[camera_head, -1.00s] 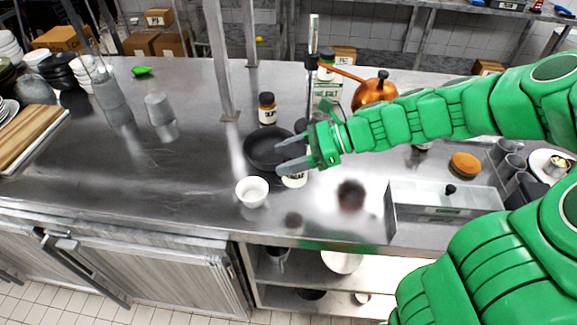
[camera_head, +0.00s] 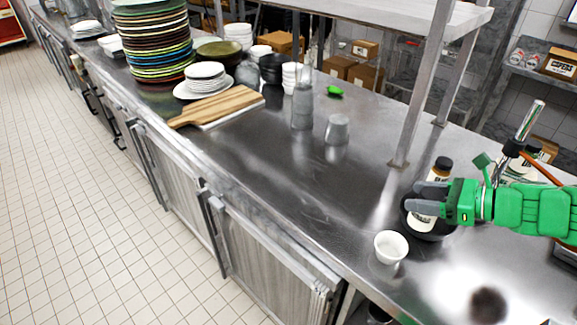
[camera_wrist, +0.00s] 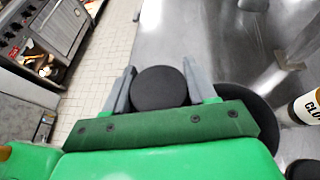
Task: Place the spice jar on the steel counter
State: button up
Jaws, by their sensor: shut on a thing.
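My gripper (camera_head: 420,196) is shut on a spice jar (camera_head: 421,222) with a pale label. In the wrist view the jar's round black lid (camera_wrist: 160,88) sits between the two grey fingers, and its body is hidden below. In the head view the jar overlaps a black pan (camera_head: 441,233); its height above it is hard to tell. The steel counter (camera_head: 270,165) runs away to the upper left, with a wide bare stretch left of my gripper.
A white bowl (camera_head: 391,247) stands near the front edge. Another dark-lidded jar (camera_head: 440,170) stands behind my gripper. A shelf post (camera_head: 415,110) rises from the counter. Clear glasses (camera_head: 337,130), a cutting board (camera_head: 215,107) and plate stacks (camera_head: 150,45) stand farther left.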

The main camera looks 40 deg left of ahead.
jog(key=a+r, duration=0.3)
jog(key=a, duration=2.7)
jog(key=w+a+f, duration=0.8)
jog(key=a+f, duration=0.1)
jog(key=a, duration=0.1)
jog(key=shift+w+a, duration=0.15)
jog(key=shift+w, duration=0.2)
jog(key=shift+a+f, duration=0.1)
jog(key=shift+f, duration=0.1)
jog(key=shift+w+a+f, duration=0.1)
jog(key=shift+f, duration=1.5)
jog(key=shift+f, duration=0.1)
